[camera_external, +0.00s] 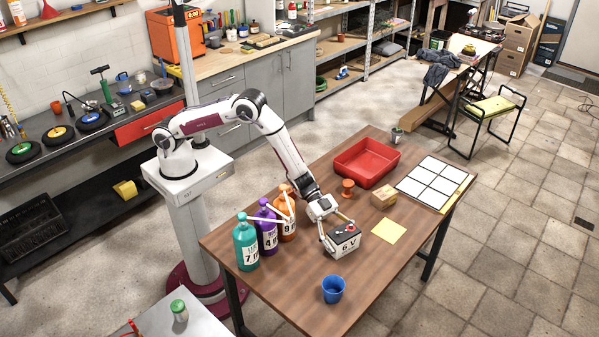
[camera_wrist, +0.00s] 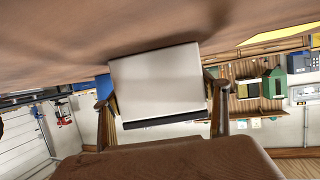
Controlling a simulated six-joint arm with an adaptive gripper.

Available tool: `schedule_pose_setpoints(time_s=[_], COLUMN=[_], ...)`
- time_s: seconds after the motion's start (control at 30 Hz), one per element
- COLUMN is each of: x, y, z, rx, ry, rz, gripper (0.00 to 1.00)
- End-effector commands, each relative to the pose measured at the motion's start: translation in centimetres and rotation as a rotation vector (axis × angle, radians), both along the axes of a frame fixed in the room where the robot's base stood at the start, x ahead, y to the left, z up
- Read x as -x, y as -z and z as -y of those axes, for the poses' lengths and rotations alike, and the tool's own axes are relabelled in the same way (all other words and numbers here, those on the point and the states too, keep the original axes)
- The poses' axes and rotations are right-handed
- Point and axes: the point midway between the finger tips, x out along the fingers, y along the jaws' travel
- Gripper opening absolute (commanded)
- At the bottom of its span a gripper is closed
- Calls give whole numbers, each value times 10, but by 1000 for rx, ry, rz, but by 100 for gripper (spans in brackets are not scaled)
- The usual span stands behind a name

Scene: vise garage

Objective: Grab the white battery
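The white battery (camera_external: 343,240), marked "6 V" with a dark top, is on the wooden table. My gripper (camera_external: 337,231) is over it from above, with one finger on each side. In the wrist view, the battery's plain white side (camera_wrist: 157,83) fills the space between the two fingers of my gripper (camera_wrist: 163,105). The fingers are wide apart and very close to its sides. I cannot tell whether they press on it. The battery looks level, at or very near the tabletop.
Several labelled bottles (camera_external: 268,232) stand left of the battery. A blue cup (camera_external: 333,289) stands in front, and a yellow sheet (camera_external: 388,231) lies to the right. Behind are a wooden block (camera_external: 383,197), an orange spool (camera_external: 347,188) and a red tray (camera_external: 366,162). The table's front right is clear.

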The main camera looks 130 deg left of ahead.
Motion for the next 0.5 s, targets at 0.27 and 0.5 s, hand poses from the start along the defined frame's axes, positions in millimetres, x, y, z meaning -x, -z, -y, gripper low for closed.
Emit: schedule_pose_setpoints(time_s=[0.27,0.5], x=[-2,-2], y=[-3,-8], z=[0,0], rx=[0,-1], ry=[1,1], rz=[7,7], gripper=[18,18])
